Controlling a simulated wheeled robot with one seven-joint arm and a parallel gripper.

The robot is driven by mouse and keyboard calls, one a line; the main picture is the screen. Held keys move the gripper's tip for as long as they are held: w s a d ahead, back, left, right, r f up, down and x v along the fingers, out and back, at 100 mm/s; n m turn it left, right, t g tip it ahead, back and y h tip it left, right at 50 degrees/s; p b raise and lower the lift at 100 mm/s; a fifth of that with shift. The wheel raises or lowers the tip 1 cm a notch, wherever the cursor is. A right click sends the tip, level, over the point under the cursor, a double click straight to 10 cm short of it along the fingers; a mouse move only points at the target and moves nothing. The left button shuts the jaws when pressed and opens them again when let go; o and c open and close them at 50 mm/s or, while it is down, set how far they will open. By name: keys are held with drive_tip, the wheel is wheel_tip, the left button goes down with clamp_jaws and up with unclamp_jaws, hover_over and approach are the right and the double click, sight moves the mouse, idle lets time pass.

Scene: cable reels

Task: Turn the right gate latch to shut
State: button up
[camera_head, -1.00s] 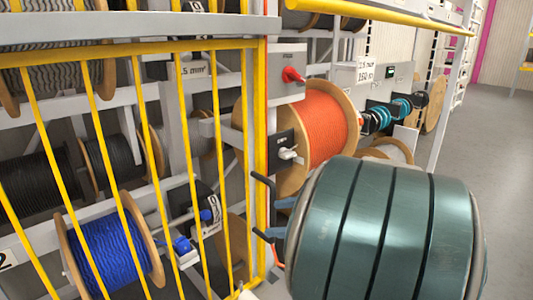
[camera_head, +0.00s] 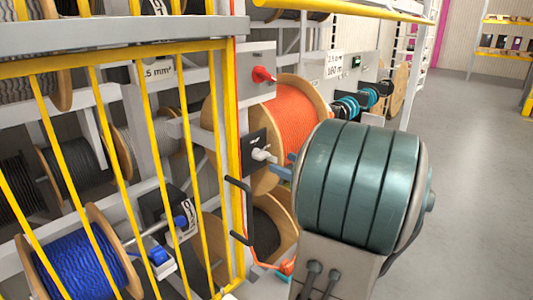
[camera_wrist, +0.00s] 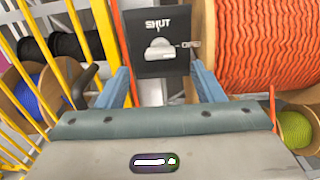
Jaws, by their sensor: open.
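The right gate latch is a white-grey knob (camera_head: 262,153) on a black plate (camera_head: 251,140), beside the yellow-barred gate (camera_head: 141,115). In the wrist view the plate (camera_wrist: 136,68) reads SHUT at the top and OPEN at the right. The knob (camera_wrist: 158,52) lies sideways, its pointer toward OPEN. My gripper (camera_wrist: 163,77) is open, with one blue finger on each side below the knob and nothing between them. In the head view my gripper (camera_head: 283,168) is just right of and below the knob, partly hidden by my wrist. It seems apart from the knob.
A black gate handle (camera_head: 240,210) is left of my gripper. An orange cable reel (camera_head: 297,112) stands close behind. A red knob (camera_head: 263,75) on a grey box is above the latch. A blue reel (camera_head: 80,265) is behind the bars. Open floor (camera_head: 470,160) is at the right.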

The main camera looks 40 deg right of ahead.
sight(266, 156)
drive_tip(key=p+x, duration=0.1)
drive_tip(key=x, duration=0.6)
drive_tip(key=shift+w, duration=0.1)
drive_tip(key=c, duration=1)
